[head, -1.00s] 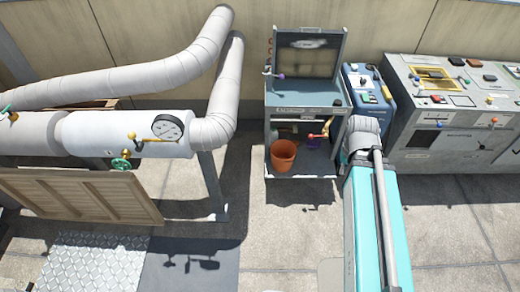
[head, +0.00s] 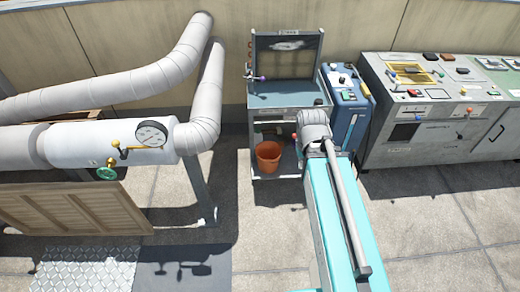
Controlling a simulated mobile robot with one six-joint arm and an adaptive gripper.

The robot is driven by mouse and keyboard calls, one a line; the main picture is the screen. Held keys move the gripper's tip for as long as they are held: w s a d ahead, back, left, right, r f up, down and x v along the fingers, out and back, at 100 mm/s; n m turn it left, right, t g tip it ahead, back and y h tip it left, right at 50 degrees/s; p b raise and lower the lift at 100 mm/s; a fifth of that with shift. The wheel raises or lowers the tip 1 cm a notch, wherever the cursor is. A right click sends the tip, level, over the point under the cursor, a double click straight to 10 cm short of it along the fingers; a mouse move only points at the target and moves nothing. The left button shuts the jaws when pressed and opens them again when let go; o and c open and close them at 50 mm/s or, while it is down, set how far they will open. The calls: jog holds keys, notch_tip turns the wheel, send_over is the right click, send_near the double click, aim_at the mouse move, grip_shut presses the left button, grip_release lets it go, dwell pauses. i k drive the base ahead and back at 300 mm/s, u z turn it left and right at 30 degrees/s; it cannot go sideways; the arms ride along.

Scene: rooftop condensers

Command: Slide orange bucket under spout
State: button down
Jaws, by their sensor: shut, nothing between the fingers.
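The orange bucket (head: 268,156) stands upright on the lower shelf (head: 268,174) of a grey cart in the head view. A small red part (head: 296,137) shows just right of the bucket at the edge of my arm; I cannot tell whether it belongs to the spout. My teal and grey arm reaches up from the bottom and covers the right side of the cart's lower opening. My gripper is hidden behind the arm, so its relation to the bucket cannot be seen.
The cart's blue-grey top (head: 285,95) carries a purple-knobbed fitting (head: 262,78). A blue cabinet (head: 347,105) stands right of it, then a long control console (head: 440,130). Insulated pipes (head: 115,135) with a gauge run at left. Paved floor (head: 265,235) in front is clear.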

aim_at(268, 154)
jog(key=u, duration=0.1)
jog(key=i, duration=1)
jog(key=z, duration=0.05)
